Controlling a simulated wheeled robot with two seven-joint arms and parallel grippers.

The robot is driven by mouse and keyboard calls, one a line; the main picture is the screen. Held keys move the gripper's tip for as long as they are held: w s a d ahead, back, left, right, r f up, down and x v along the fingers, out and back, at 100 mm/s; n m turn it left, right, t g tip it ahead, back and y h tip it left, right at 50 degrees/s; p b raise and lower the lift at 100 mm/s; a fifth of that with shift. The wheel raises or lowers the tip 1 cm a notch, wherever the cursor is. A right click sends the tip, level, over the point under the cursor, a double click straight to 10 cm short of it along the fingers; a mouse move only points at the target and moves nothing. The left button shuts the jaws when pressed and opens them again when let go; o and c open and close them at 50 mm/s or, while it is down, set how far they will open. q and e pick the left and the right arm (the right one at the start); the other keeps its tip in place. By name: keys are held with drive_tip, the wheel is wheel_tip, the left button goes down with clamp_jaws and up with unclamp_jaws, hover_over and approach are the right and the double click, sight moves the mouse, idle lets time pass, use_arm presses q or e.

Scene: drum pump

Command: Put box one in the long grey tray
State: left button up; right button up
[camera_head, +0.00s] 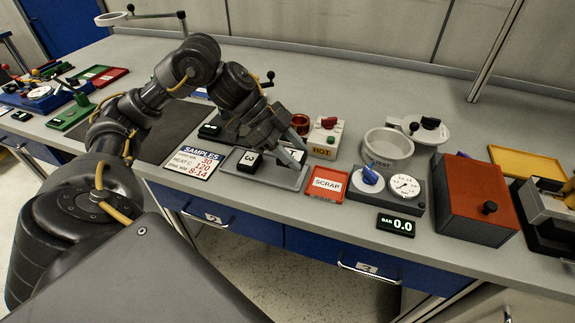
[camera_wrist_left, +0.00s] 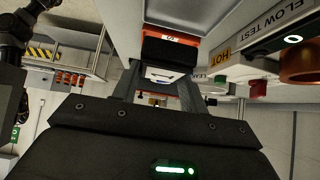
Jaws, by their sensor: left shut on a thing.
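The long grey tray (camera_head: 284,181) lies near the front edge of the bench. A black box with a white face marked 3 (camera_head: 249,162) stands in its left part. My left gripper (camera_head: 291,155) points down over the tray's right part and is shut on a small white-faced box (camera_head: 297,153). In the left wrist view the held box (camera_wrist_left: 163,75) shows its pale face between the fingers. Its number is mostly hidden, so I cannot read it. I cannot tell whether it touches the tray floor. My right gripper is not in view.
The red scrap tray (camera_head: 327,184) is just right of the grey tray. The HOT switch box (camera_head: 325,138) and a copper cup (camera_head: 300,123) stand behind. The samples card (camera_head: 194,162) lies to the left. A gauge block (camera_head: 404,187) and a red-topped box (camera_head: 479,195) stand further right.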

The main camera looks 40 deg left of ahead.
use_arm(q)
drive_tip(key=shift+w+a+f, duration=0.2)
drive_tip(key=shift+a+f, duration=0.45)
drive_tip(key=shift+f, duration=0.15)
drive_tip(key=shift+a+f, duration=0.2)
drive_tip(key=shift+f, duration=0.2)
drive_tip(key=f, duration=0.3)
drive_tip(key=shift+w+a+f, duration=0.1)
drive_tip(key=shift+a+f, duration=0.05)
drive_tip(key=shift+a, duration=0.05)
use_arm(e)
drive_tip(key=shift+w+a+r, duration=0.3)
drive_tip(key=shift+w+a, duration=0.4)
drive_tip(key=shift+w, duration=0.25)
use_arm(q)
drive_tip(key=shift+f+b, duration=0.15)
drive_tip(key=shift+b, duration=0.15)
drive_tip(key=o, duration=0.7)
